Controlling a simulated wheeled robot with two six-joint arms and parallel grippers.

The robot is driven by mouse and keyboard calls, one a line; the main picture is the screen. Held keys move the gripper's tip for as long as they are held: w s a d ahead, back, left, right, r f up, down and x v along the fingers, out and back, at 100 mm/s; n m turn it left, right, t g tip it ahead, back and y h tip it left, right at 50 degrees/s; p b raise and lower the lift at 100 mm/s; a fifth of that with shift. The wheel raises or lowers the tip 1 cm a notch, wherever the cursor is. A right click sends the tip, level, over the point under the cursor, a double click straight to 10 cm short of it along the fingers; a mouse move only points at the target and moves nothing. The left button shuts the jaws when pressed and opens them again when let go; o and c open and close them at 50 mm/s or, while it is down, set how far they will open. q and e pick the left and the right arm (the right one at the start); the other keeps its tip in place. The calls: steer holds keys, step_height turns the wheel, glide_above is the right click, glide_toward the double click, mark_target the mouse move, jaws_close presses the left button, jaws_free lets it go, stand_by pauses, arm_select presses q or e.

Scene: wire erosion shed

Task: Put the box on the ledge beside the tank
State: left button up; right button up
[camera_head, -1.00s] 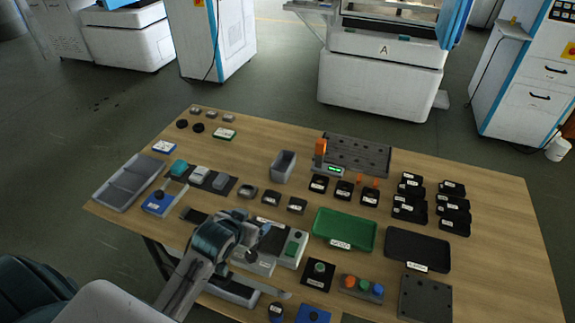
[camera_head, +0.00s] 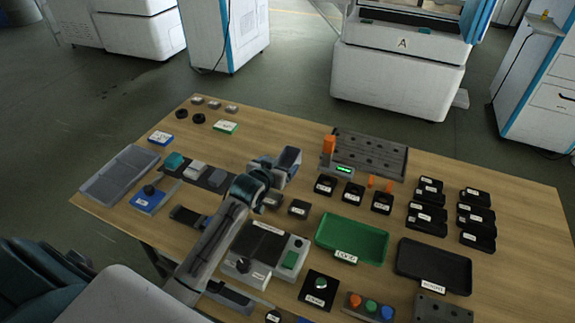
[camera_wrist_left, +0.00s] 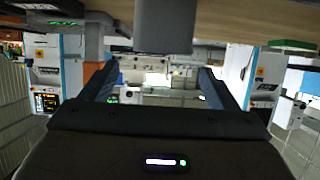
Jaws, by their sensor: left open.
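The grey box (camera_head: 289,157), an open-topped bin, stands on the wooden table near its middle, partly hidden by my left gripper. It also shows as a grey block at the top of the left wrist view (camera_wrist_left: 163,25). My left gripper (camera_head: 275,170) is right at the box, on its near-left side. Its two fingers are spread apart and empty in the wrist view (camera_wrist_left: 156,82), with the box between their lines; contact cannot be told. The machine marked A (camera_head: 400,75) stands on the floor behind the table, its top cut off. Which part is the ledge or tank is unclear. My right gripper is out of view.
The table (camera_head: 265,140) carries a grey divided tray (camera_head: 120,176), a green tray (camera_head: 352,240), a black tray (camera_head: 432,265), a drilled plate (camera_head: 370,155) and several small black boxes. Bare floor (camera_head: 285,80) lies between table and machines.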

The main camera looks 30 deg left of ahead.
arm_select(q)
steer(key=shift+p+x, duration=0.6)
steer(key=shift+x, duration=1.95)
steer(key=shift+s, duration=0.1)
steer(key=c, duration=1.2)
steer(key=shift+r, duration=0.1)
